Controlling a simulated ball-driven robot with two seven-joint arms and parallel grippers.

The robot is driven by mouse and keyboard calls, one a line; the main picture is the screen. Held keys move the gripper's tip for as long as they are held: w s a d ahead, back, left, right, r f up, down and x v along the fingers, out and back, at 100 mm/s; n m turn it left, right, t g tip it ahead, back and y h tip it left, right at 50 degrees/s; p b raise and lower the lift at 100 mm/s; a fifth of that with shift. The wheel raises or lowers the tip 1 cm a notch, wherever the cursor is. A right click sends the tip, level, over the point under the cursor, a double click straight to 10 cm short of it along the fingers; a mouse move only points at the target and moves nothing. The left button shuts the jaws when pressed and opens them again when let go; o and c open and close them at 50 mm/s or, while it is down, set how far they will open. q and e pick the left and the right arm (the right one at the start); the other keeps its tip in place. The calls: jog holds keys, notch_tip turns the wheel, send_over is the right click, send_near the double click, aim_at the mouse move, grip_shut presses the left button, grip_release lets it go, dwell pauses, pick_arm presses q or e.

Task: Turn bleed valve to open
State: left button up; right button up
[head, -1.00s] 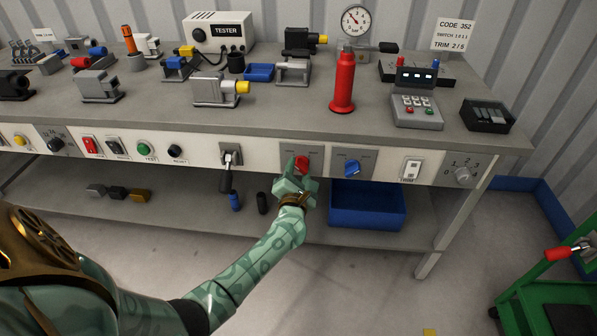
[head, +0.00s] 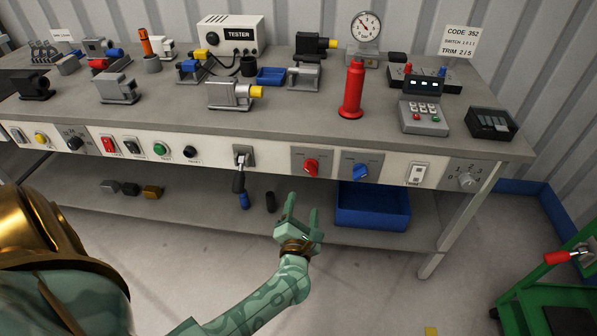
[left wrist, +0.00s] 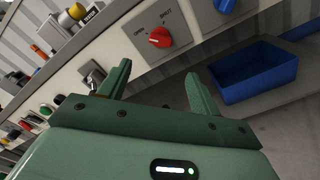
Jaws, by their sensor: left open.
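A red knob (head: 311,167) sits on a grey plate in the bench's front panel. In the left wrist view the red knob (left wrist: 160,38) shows close up, with OPEN and SHUT marked above it; its exact setting is hard to tell. A blue knob (head: 361,172) on a similar plate is to its right. Which knob is named the bleed valve cannot be read. My left gripper (head: 302,204) is open and empty, in front of and below the red knob, apart from it. Its two fingers (left wrist: 158,70) point toward the panel. My right gripper is not in view.
A black-handled lever (head: 240,170) hangs left of the red knob. A blue bin (head: 373,213) stands on the lower shelf at right. A white switch (head: 416,174) and a numbered dial (head: 467,180) are farther right.

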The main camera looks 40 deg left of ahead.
pick_arm(q)
jog(key=v, duration=0.3)
jog(key=shift+s+d, duration=0.25)
jog(key=shift+s, duration=0.05)
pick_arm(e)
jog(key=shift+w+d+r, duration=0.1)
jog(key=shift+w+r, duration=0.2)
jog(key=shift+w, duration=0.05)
pick_arm(q)
jog(key=shift+f, duration=0.1)
